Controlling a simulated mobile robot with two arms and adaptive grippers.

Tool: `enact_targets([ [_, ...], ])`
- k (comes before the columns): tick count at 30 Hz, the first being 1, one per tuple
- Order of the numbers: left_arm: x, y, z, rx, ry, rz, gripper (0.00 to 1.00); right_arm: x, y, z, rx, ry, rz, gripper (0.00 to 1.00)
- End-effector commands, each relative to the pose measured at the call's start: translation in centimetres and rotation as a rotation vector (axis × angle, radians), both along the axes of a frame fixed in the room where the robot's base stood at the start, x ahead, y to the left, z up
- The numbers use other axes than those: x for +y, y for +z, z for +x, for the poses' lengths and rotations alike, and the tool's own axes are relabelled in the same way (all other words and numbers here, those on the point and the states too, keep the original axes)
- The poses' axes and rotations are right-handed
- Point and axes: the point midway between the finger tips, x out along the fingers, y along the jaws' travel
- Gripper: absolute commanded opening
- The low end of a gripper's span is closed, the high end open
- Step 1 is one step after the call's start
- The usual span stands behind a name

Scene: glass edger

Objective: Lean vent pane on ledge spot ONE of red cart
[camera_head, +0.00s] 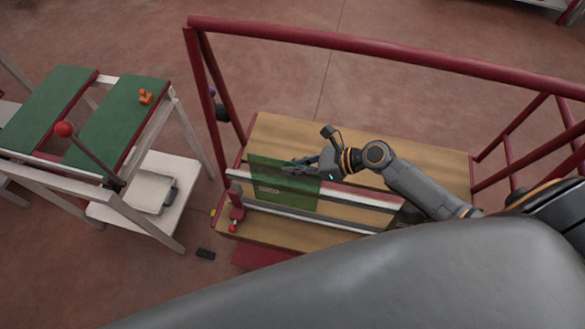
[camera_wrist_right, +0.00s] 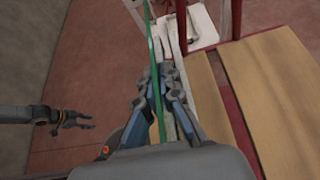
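The vent pane (camera_head: 272,190) is a green translucent sheet at the left end of the red cart (camera_head: 237,222), by the pale rails (camera_head: 345,198). In the right wrist view the pane (camera_wrist_right: 154,50) shows edge-on as a thin green strip between the fingers. My right gripper (camera_head: 297,167) is shut on the pane near its upper edge; it also shows in the right wrist view (camera_wrist_right: 157,88). I cannot tell whether the pane's lower edge touches the ledge. My left gripper (camera_wrist_right: 80,119) shows in the right wrist view, empty with fingers apart.
The cart has wooden boards (camera_head: 350,142) and a red upper bar (camera_head: 400,57). Left of it stands a table with green tops (camera_head: 125,110), an orange item (camera_head: 146,97) and a red-knobbed lever (camera_head: 64,129). A white tray (camera_head: 140,200) sits lower. A dark item (camera_head: 206,254) lies on the floor.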

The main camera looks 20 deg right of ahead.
Motion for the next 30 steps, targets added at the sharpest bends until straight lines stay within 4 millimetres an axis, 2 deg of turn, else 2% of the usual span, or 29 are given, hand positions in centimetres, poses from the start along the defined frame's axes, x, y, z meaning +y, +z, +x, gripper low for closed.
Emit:
enact_targets([
  [15, 0.0, -2.2, 0.1, -0.001, 0.000, 0.000, 0.40, 0.2, -3.4, -0.1, -0.003, -0.002, 0.004, 0.00],
  [30, 0.0, -2.4, 0.1, -0.002, 0.000, 0.000, 0.40, 0.2, -3.8, -0.1, -0.004, -0.002, 0.003, 0.00],
])
